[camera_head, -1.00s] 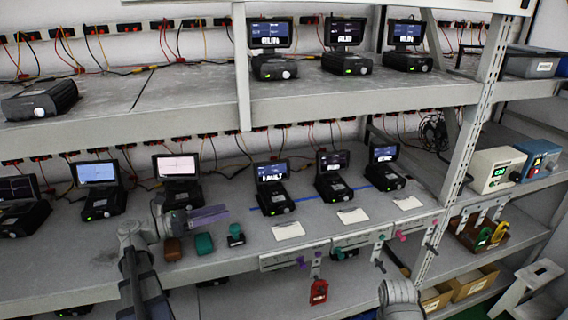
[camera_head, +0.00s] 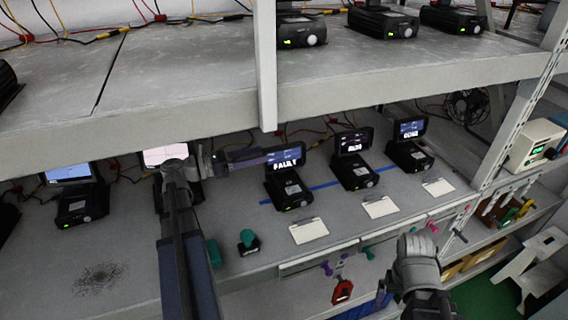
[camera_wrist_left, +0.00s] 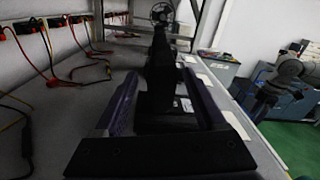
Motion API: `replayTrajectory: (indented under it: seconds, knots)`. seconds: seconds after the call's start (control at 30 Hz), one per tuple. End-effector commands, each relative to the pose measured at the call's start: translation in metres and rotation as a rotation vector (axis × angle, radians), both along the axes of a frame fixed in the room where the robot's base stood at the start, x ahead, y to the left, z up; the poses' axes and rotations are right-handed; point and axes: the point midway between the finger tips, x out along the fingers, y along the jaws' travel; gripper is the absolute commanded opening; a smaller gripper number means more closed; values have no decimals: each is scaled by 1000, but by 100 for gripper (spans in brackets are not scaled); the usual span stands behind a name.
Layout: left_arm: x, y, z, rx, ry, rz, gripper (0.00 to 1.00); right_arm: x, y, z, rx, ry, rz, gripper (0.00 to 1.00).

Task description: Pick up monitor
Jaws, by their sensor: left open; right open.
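The left one (camera_head: 286,157) reads "FAULT"; the middle one (camera_head: 354,142) and right one (camera_head: 411,129) also show lit text. My left gripper (camera_head: 262,157) is open at the left side of the FAULT monitor, its fingers pointing right and partly covering the screen's left part. In the left wrist view its fingers (camera_wrist_left: 165,100) stand on both sides of a dark monitor unit (camera_wrist_left: 160,75); contact cannot be told. My right gripper (camera_head: 383,296) is low, in front of the shelf, open and partly hidden by its wrist.
The upper shelf edge (camera_head: 150,118) and a rack post (camera_head: 265,65) stand close above my left gripper. White cards (camera_head: 310,231) lie before the monitors. A green connector (camera_head: 248,243) sits at the shelf front. More monitor units (camera_head: 82,200) stand left.

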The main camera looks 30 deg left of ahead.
Motion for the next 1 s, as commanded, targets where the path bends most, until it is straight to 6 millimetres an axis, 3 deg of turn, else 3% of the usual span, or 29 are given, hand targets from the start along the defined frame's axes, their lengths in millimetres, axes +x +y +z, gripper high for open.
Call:
replayTrajectory:
  seconds: [0.2,0.47,0.8,1.0]
  knots:
    - [21,-18,0,0,0,-1,72,0,0,0,0,0,0,99]
    - [26,-22,-1,0,0,-1,72,0,0,-1,0,0,0,99]
    - [62,-47,-3,0,0,-1,72,0,0,-3,0,0,0,99]
    - [66,-52,-3,-1,1,0,72,0,0,-3,0,0,0,99]
